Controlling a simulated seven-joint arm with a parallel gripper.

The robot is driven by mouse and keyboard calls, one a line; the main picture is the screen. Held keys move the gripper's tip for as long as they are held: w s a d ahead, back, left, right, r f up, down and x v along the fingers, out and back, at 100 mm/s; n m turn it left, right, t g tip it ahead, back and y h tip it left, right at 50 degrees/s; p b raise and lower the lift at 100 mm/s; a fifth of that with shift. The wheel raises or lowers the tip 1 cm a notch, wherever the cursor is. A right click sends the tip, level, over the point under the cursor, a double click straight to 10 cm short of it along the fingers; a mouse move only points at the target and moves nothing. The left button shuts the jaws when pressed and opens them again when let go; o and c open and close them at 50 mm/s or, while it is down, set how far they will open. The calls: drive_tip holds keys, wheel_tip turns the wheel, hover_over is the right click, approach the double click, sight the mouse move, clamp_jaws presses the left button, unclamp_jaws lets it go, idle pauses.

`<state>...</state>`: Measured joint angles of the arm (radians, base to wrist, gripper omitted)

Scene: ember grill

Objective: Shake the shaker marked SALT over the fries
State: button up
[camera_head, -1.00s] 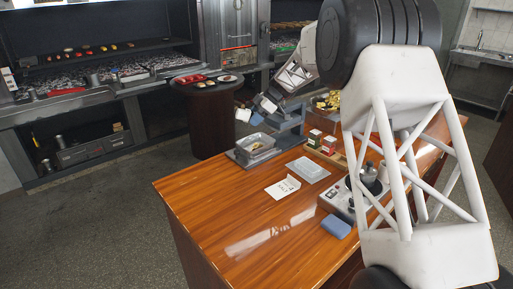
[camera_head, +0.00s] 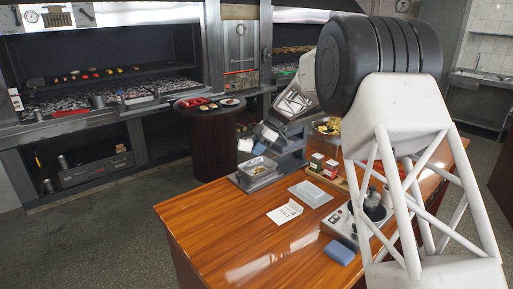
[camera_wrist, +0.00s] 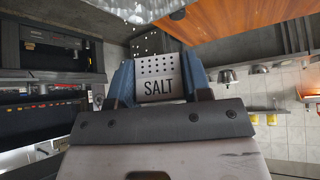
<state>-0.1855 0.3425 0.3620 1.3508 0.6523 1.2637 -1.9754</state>
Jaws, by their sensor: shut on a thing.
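My gripper (camera_wrist: 160,85) is shut on the SALT shaker (camera_wrist: 156,80). In the wrist view the shaker sits between two blue fingers, with its black lettering and dotted holes facing the camera. White grains (camera_wrist: 150,42) hang in the air beyond its top, near a metal tray (camera_wrist: 135,10). In the head view the gripper (camera_head: 259,139) and the pale shaker (camera_head: 244,145) are above a metal tray (camera_head: 258,170) at the table's far left corner. The tray's contents look yellowish; they are too small to make out as fries.
On the wooden table (camera_head: 220,225) are a white card (camera_head: 285,212), a grey lid-like plate (camera_head: 311,194), small red-and-white boxes (camera_head: 331,168), a blue pad (camera_head: 339,252) and a control box (camera_head: 345,228). A round side table (camera_head: 207,105) stands behind. The table's left front is clear.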

drive_tip(key=shift+s+d+f+h, duration=0.2)
drive_tip(key=shift+s+f+h, duration=0.5)
drive_tip(key=shift+h, duration=0.1)
drive_tip(key=shift+s+d+f+n+t+h, duration=0.2)
drive_tip(key=shift+n+t+h, duration=0.1)
drive_tip(key=shift+h, duration=0.2)
drive_tip(key=a+r+n+t+h, duration=0.1)
drive_tip(key=r+t+h, duration=0.2)
drive_tip(key=h, duration=0.1)
drive_tip(key=w+a+r+n+t+h, duration=0.1)
drive_tip(key=r+t+h, duration=0.2)
drive_tip(key=t+h, duration=0.1)
drive_tip(key=w+a+r+n+t+h, duration=0.1)
drive_tip(key=r+n+t+h, duration=0.1)
drive_tip(key=h, duration=0.3)
drive_tip(key=shift+w+r+t+h, duration=0.2)
drive_tip(key=shift+r+t+h, duration=0.2)
drive_tip(key=shift+r+t, duration=0.5)
drive_tip(key=shift+a+r+n+t, duration=0.3)
drive_tip(key=shift+a+r, duration=0.05)
drive_tip(key=shift+a, duration=0.05)
